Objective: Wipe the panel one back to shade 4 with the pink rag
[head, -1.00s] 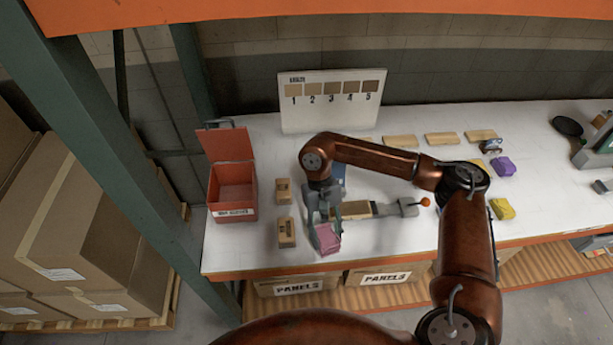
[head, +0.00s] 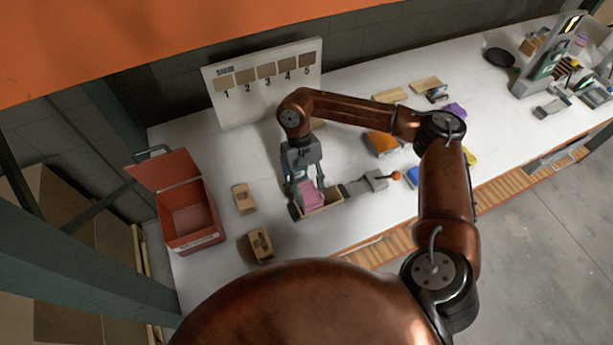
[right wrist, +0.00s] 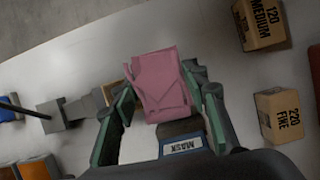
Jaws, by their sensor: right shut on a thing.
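My right gripper (head: 309,190) points down and is shut on the pink rag (head: 312,195). In the head view the rag is over the left part of a tan wooden panel (head: 332,197) in a grey clamp; whether it touches is unclear. In the right wrist view the rag (right wrist: 160,84) sits between the green fingers (right wrist: 163,108), hiding most of the panel (right wrist: 114,92). The shade board (head: 262,83), numbered 1 to 5 with tan swatches, stands at the back of the table. My left gripper is not in view.
A red open-lidded bin (head: 192,214) stands left. Sanding blocks marked 120 medium (right wrist: 262,25) and 220 fine (right wrist: 280,115) lie beside the work spot. The clamp's orange knob (head: 396,175) points right. Orange (head: 382,143), purple (head: 455,110) and yellow (head: 468,157) items lie right.

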